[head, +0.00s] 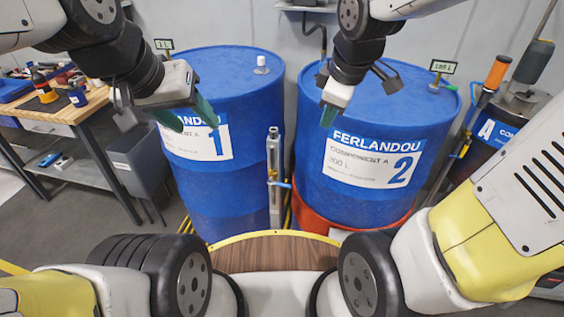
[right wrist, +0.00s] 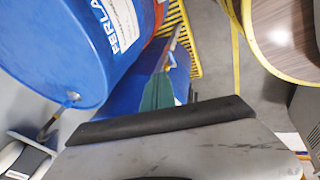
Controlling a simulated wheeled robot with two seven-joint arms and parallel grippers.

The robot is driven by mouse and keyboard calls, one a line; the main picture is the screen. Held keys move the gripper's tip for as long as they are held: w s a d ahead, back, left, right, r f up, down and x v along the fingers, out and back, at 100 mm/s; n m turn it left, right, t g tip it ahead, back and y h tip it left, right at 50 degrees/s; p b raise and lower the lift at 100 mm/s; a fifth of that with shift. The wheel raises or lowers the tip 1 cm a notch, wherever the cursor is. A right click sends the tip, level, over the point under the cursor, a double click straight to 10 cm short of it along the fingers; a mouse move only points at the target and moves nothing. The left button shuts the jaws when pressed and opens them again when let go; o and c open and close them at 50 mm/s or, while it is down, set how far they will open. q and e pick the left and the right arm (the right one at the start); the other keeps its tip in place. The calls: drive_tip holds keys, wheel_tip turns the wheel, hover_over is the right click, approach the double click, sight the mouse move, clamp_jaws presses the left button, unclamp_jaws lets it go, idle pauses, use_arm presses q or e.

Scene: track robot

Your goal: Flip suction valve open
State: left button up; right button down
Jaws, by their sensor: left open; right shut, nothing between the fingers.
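A grey upright suction pipe (head: 274,170) stands between two blue drums in the head view. A small valve with a blue handle (head: 281,184) sits on its lower part, the handle pointing right. My left gripper (head: 188,117) is open, with green fingertips in front of drum 1, left of and above the valve. My right gripper (head: 328,115) is shut and empty in front of drum 2, right of and above the valve. Its green fingertips also show in the right wrist view (right wrist: 157,92). Neither gripper touches the valve.
Drum 1 (head: 215,195) and drum 2 (head: 400,120) flank a narrow gap holding the pipe. Drum 2 stands on a red base (head: 310,213). A workbench (head: 70,110) with tools is at left; a dark drum (head: 490,150) with pump fittings is at right. My round wooden top is in front.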

drive_tip(key=w+a+f+n+g+h, duration=0.1)
drive_tip(key=w+a+f+n, duration=0.45)
drive_tip(key=f+n, duration=0.5)
drive_tip(key=n+g, duration=0.1)
drive_tip(key=n, duration=0.9)
hover_over(281, 185)
drive_tip(key=s, duration=0.3)
wheel_tip(281, 185, down, 6)
drive_tip(key=shift+s+d+m, duration=0.1)
drive_tip(key=shift+d+m, duration=0.15)
wheel_tip(281, 185, down, 14)
drive_tip(key=w, duration=0.2)
drive_tip(key=shift+w+d, duration=0.2)
drive_tip(key=shift+w, duration=0.15)
drive_tip(key=shift+d+r, duration=0.1)
